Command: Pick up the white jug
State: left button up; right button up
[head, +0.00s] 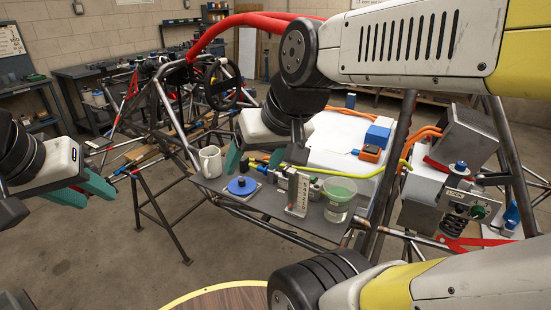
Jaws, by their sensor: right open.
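The white jug (210,162) looks like a mug with a handle. It stands upright near the left end of the grey shelf (300,224) on the tube chassis, in the head view. My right gripper (254,161) hangs just right of the jug, with its teal fingers spread apart and nothing seen held between them. Its left finger is close to the jug's right side; I cannot tell how far apart they are in depth. My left gripper (98,187) is at the left, well away from the jug. Its finger opening is not clear from this angle.
A blue round knob (242,185), a small upright gauge (297,193) and a clear beaker with green contents (340,198) stand right of the jug. Chassis tubes and a steering wheel (222,84) lie behind. Floor at the lower left is open.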

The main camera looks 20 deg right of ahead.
aim_at(212, 166)
jog(key=z, duration=1.5)
jog(key=u, duration=1.25)
jog(key=i+l+u, duration=0.1)
jog(key=u, duration=0.35)
jog(key=l+u, duration=0.4)
